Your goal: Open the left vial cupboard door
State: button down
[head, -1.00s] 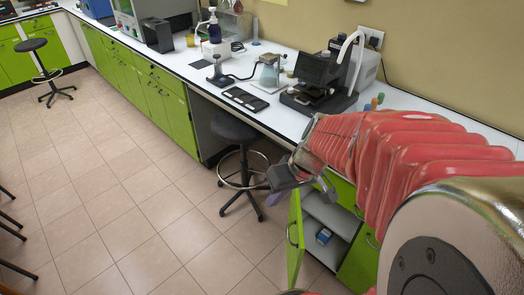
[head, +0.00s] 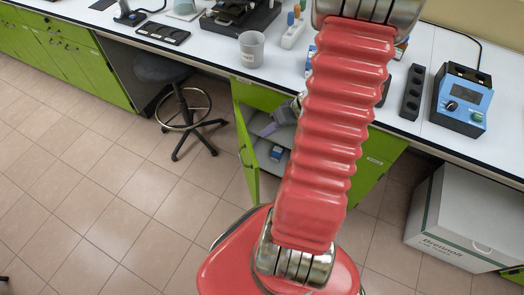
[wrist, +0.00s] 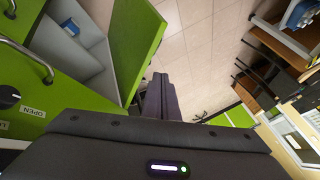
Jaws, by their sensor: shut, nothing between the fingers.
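The left vial cupboard door (head: 243,150) is green and stands swung open, its handle on the outer face at left. It also shows in the wrist view (wrist: 138,40). My gripper (head: 268,130) is at the cupboard opening, on the inner side of the door, partly hidden behind my arm. In the wrist view its dark fingers (wrist: 165,97) are together and empty, close to the door's edge. I cannot tell whether they touch it. The grey cupboard interior (wrist: 92,45) shows a shelf and a small blue box (head: 277,152).
A closed green door (head: 372,180) is right of the opening. A black stool (head: 168,70) stands left on the tiled floor. A grey cup (head: 252,48) and a blue device (head: 461,100) are on the worktop above. A white box (head: 465,215) is at right. The floor before the door is clear.

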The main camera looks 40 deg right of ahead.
jog(key=s+d+f+m+t, duration=0.1)
jog(key=s+d+f, duration=0.3)
jog(key=f, duration=0.3)
jog(key=shift+s+d+f+h, duration=0.15)
jog(key=shift+s+d+h, duration=0.25)
jog(key=shift+d, duration=0.2)
jog(key=w+a+f, duration=0.6)
jog(key=w+f, duration=0.1)
jog(key=f, duration=0.1)
jog(key=shift+w, duration=0.15)
dwell(0.3)
jog(key=shift+a+m, duration=0.2)
jog(key=shift+m, duration=0.1)
